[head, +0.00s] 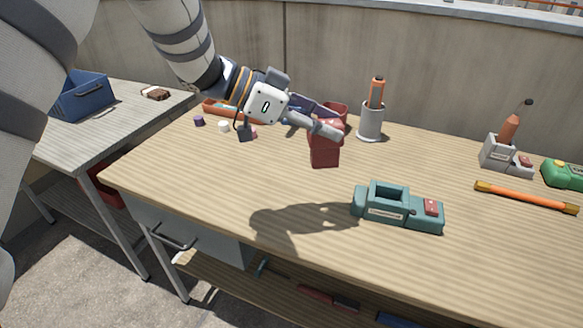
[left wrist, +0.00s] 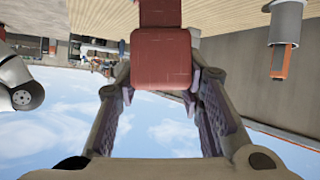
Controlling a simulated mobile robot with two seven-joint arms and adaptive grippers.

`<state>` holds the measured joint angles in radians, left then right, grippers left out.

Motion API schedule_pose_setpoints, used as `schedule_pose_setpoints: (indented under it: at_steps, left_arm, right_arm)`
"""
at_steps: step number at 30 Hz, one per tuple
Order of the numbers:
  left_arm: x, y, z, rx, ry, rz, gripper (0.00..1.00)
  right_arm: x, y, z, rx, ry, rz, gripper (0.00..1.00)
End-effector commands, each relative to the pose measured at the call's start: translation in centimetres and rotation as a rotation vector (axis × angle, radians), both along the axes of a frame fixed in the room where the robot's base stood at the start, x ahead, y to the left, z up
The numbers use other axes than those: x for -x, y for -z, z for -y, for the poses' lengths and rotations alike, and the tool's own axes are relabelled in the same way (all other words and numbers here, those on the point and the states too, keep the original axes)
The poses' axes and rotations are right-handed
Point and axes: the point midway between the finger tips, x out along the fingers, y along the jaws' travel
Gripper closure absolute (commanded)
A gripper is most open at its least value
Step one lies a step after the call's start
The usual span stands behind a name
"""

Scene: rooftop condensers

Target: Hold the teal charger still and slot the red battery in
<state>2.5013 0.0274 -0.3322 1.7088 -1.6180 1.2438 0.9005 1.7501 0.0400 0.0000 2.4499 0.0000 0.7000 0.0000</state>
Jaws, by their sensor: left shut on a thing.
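The red battery (head: 324,152) is held in the air above the table, and it also shows in the left wrist view (left wrist: 161,60). My left gripper (head: 328,130) is shut on it, with a finger on each side in the left wrist view. The teal charger (head: 384,212) stands on the table to the right of and nearer than the battery. It has an open slot on its left part and a small red part on its right end. Nothing touches the charger. My right gripper is in neither view.
The wooden table (head: 200,185) is clear around the charger. Behind stand a grey cup with an orange-handled tool (head: 371,120) and a grey holder (head: 498,152). An orange bar (head: 525,197) and a green item (head: 562,174) lie right. Small blocks (head: 224,127) sit back left.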

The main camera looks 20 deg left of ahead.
Motion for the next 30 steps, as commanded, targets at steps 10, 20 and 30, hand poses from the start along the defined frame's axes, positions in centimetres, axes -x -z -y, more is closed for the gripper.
schedule_pose_setpoints:
  at_steps: [10, 20, 30]
  left_arm:
    - [-5.3, -5.6, 11.9, -0.056, 0.373, 0.101, 1.0]
    - [-5.4, -2.4, 13.6, -0.057, 0.413, 0.11, 1.0]
    - [-5.4, 3.9, 13.6, -0.059, 0.413, 0.116, 1.0]
  right_arm:
    - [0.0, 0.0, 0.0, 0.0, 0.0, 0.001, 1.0]
    - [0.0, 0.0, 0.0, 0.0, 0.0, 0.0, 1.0]
    - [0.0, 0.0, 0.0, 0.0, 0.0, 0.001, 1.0]
